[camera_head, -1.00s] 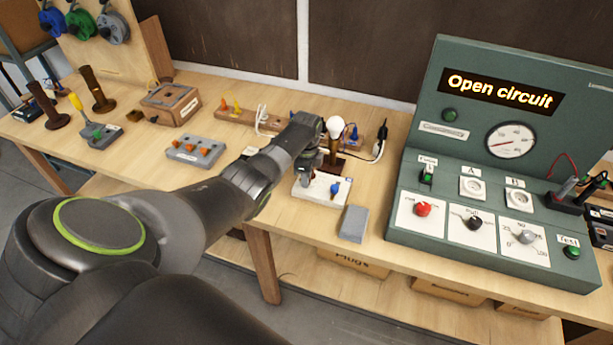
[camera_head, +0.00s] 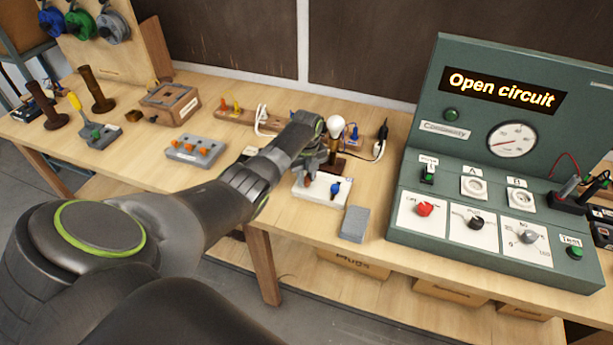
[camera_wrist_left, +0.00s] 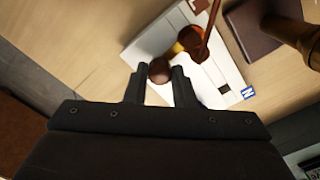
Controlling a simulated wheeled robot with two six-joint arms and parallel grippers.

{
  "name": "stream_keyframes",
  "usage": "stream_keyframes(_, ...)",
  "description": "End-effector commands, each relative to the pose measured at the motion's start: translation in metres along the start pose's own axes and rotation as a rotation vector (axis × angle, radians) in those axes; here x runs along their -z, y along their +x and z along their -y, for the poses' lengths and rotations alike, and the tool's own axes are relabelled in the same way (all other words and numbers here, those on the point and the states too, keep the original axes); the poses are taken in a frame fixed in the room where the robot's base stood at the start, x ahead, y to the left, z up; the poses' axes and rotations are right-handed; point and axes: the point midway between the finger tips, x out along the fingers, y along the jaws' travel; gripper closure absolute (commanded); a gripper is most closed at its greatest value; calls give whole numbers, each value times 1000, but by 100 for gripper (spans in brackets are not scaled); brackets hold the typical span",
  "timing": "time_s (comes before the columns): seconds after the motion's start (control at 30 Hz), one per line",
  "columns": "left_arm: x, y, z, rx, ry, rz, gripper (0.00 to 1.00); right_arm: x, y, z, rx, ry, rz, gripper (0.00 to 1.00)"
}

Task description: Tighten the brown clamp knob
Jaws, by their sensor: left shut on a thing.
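The white clamp block (camera_head: 313,188) lies on the bench in front of the lamp (camera_head: 336,128). It also shows in the left wrist view (camera_wrist_left: 217,82). My left gripper (camera_wrist_left: 160,78) points down at the block's edge, its two fingers on either side of the round brown clamp knob (camera_wrist_left: 159,70), shut on it. In the head view my left wrist hides the brown knob, and a blue knob (camera_head: 335,189) stands on the block's right part. My right gripper is not in view.
A grey block (camera_head: 355,224) lies near the bench's front edge. The green test panel (camera_head: 475,130) reads "Open circuit" at the right. A grey block with orange knobs (camera_head: 196,150) stands left of my arm.

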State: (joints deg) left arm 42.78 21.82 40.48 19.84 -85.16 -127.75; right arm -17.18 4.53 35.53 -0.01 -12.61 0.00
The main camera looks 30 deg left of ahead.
Motion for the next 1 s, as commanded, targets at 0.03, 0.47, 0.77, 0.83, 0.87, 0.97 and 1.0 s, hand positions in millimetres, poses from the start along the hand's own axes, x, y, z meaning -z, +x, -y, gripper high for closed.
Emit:
stream_keyframes(0.03, -1, -1, 1, 3, 26, 2, 100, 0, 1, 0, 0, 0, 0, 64)
stream_keyframes(0.47, -1, -1, 1, 3, 142, 2, 100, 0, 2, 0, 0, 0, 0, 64)
stream_keyframes(0.77, -1, -2, 1, 3, 146, 3, 100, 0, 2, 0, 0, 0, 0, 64)
stream_keyframes(0.83, -1, -2, 1, 3, 145, 3, 100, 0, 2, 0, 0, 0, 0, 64)
stream_keyframes(0.87, -1, -1, 1, 2, 145, 3, 76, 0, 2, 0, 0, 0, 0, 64)
stream_keyframes(0.97, -1, -1, 1, 2, 145, 2, 63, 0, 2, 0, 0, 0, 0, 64)
stream_keyframes(1.0, -1, -1, 1, 2, 145, 2, 57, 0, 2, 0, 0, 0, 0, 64)
